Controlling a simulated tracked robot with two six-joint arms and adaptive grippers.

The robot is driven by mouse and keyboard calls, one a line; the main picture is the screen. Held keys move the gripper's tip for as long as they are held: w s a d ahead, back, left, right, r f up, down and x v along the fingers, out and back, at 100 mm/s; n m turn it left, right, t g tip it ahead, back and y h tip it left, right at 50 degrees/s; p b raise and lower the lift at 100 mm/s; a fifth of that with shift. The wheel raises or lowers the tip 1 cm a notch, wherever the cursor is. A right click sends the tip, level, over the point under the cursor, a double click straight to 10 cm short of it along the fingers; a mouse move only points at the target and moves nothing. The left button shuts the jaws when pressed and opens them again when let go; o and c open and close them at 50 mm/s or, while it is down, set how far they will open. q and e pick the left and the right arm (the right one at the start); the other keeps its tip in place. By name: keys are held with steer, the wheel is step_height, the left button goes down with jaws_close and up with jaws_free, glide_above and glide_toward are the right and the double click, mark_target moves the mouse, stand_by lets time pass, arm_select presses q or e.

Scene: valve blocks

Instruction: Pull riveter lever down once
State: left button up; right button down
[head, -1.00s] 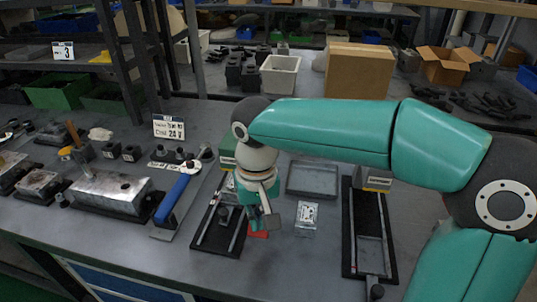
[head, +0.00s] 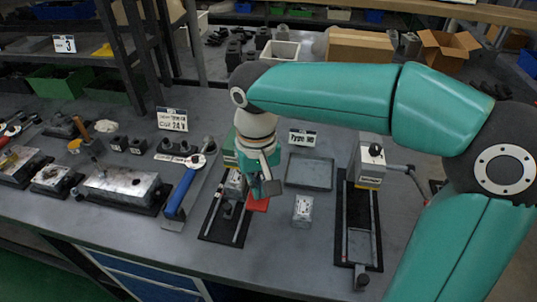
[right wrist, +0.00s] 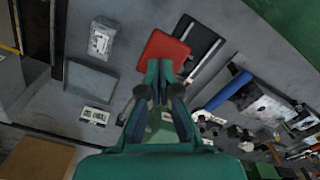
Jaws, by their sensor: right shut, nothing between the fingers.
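My right gripper (head: 264,194) is shut and empty, pointing down close over the red plate (head: 257,204); the right wrist view shows its fingertips (right wrist: 159,66) at the near edge of that red plate (right wrist: 163,48). Whether they touch it I cannot tell. A press-like device (head: 370,168) on a black base stands at the right, with a grey lever arm (head: 408,172) reaching right to a dark end. A second railed device (head: 222,215) on a black base is beside my gripper, partly hidden by it. Which one is the riveter I cannot tell. My left gripper is out of view.
A blue-handled tool (head: 180,192) lies left of the second device. A small pale metal block (head: 302,209) and a shallow grey tray (head: 309,171) lie between the two devices. A metal block (head: 118,188) on a black base is farther left. The table's front strip is clear.

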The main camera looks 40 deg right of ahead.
steer(key=shift+r+p, duration=2.1)
steer(key=shift+r, duration=0.6)
